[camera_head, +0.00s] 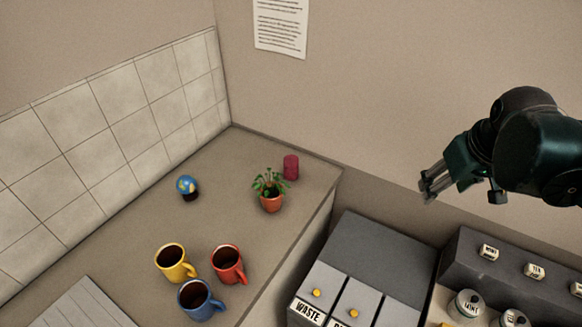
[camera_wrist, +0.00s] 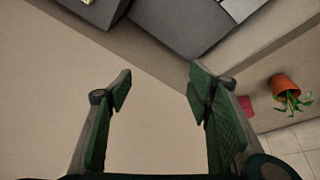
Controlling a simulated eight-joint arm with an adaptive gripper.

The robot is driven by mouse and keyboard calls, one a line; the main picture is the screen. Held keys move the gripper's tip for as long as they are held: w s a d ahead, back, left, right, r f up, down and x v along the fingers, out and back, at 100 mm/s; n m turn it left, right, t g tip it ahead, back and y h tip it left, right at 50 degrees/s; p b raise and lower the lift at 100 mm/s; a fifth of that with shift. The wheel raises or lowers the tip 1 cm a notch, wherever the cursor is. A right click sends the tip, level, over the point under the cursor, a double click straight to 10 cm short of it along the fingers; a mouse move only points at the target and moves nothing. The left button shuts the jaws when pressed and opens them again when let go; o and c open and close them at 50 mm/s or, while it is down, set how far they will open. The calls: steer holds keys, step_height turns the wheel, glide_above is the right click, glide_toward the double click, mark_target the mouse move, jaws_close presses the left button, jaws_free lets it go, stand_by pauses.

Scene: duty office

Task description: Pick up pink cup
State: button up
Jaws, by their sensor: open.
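The pink cup (camera_head: 291,167) is a small dark-pink cylinder at the back of the counter, near the wall, just behind and right of a potted plant. In the wrist view the pink cup (camera_wrist: 246,104) shows small at the right, partly hidden by my right finger. My gripper (camera_head: 432,184) is in the air at the right of the head view, well to the right of the cup and apart from it. In the wrist view my gripper (camera_wrist: 160,88) has its two fingers spread wide with nothing between them.
The potted plant (camera_head: 271,193) stands close to the cup. A small globe (camera_head: 188,187) and yellow (camera_head: 175,263), red (camera_head: 228,264) and blue (camera_head: 199,299) mugs stand on the counter (camera_head: 225,210). Grey waste bins (camera_head: 372,262) and a shelf with jars (camera_head: 467,305) are at the lower right.

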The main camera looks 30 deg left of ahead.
steer(key=w+a+n+g+p, duration=0.1)
steer(key=w+a, duration=0.2)
steer(key=a, duration=0.2)
steer(key=w+a+n+p, duration=0.2)
steer(key=w+a, duration=0.1)
steer(key=a, duration=0.2)
steer(key=n+g+h+p, duration=0.1)
steer(key=n+g+p, duration=0.2)
steer(key=n+p, duration=0.55)
glide_above(291, 168)
steer(key=w+a, duration=0.2)
step_height(291, 168, down, 14)
steer(key=shift+d+f+n+b, duration=0.25)
steer(key=shift+n+b, duration=0.1)
steer(key=shift+b, duration=0.1)
steer(key=shift+f, duration=1.25)
steer(key=shift+w+f+p, duration=0.2)
steer(key=shift+f+p, duration=0.15)
steer(key=shift+f, duration=2.2)
